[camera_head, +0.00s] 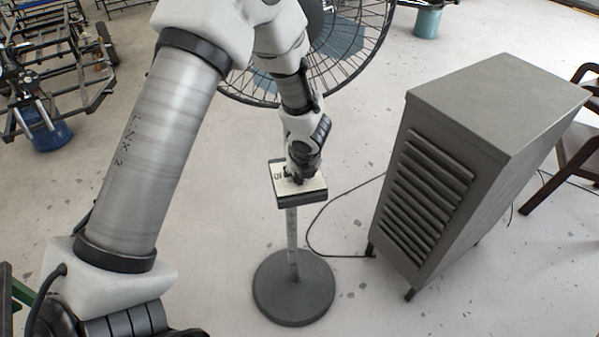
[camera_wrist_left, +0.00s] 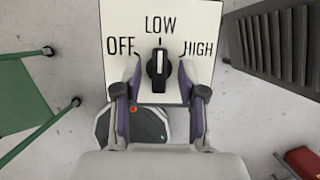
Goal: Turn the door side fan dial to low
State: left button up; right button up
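The fan dial (camera_wrist_left: 158,70) is a black knob with a white pointer mark on a white panel (camera_wrist_left: 118,20) lettered OFF, LOW and HIGH. In the left wrist view its white mark points straight up at LOW. My left gripper (camera_head: 298,178) is over the panel on the fan stand. In the left wrist view its two fingers stand on either side of the knob, with a visible gap on each side. In the head view the gripper hides the knob and most of the lettering. My right gripper is in neither view.
The round fan cage (camera_head: 375,35) is behind my left arm, and its round base (camera_head: 293,290) is on the floor. A grey louvered cabinet (camera_head: 490,105) stands to the right, with a cable on the floor. A wooden chair (camera_head: 575,150) is farther right. A metal frame (camera_head: 85,85) is at the left.

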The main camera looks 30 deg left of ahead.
pick_arm(q)
jog(key=s+d+r, duration=0.1)
jog(key=s+d, duration=0.7)
jog(key=d, duration=0.1)
jog(key=shift+s, duration=0.25)
jog(key=shift+d, duration=0.15)
